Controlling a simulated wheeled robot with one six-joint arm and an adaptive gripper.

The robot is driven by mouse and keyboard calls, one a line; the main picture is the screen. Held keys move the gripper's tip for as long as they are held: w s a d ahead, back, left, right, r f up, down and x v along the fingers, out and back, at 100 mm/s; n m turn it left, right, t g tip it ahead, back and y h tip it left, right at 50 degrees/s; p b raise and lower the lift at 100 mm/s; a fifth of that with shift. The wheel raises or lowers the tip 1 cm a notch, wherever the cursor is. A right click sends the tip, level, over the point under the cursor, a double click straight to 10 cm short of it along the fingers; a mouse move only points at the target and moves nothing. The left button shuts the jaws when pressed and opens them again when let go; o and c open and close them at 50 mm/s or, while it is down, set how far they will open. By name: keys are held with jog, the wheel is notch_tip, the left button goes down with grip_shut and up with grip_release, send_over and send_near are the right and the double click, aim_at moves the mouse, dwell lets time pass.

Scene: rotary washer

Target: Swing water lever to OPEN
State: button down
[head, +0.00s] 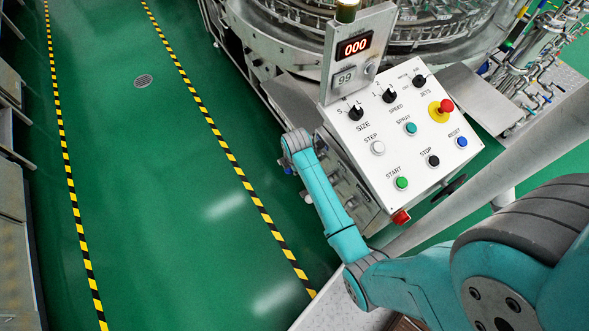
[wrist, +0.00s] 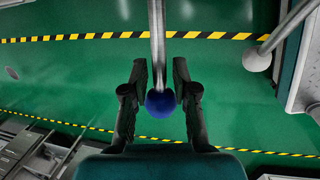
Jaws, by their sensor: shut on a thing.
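The water lever shows in the wrist view as a metal rod (wrist: 157,40) ending in a blue ball knob (wrist: 160,104). My gripper (wrist: 161,70) has its two dark fingers on either side of the knob and is shut on it. The exact contact points are hard to see. In the head view my teal arm reaches down to the left side of the control panel, and its end hides the gripper and lever. No OPEN mark is readable in either view.
The white control panel (head: 400,140) with knobs, buttons and a red emergency stop (head: 446,105) is close beside my arm. In the wrist view a second rod with a white ball (wrist: 257,59) is at right. Green floor with striped tape lies open to the left.

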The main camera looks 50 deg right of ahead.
jog(key=shift+w+d+r, duration=0.1)
jog(key=shift+d+r, duration=0.05)
jog(key=shift+r, duration=0.65)
jog(key=shift+d+r, duration=0.1)
jog(key=shift+r, duration=0.9)
jog(key=shift+w+r, duration=0.15)
jog(key=shift+w, duration=0.05)
jog(key=c, duration=0.9)
grip_release()
jog(key=shift+o, duration=0.2)
jog(key=shift+s+f, duration=0.2)
jog(key=shift+s+r, duration=0.1)
jog(key=shift+r, duration=0.2)
jog(key=v, duration=1.1)
jog(key=shift+r, duration=0.2)
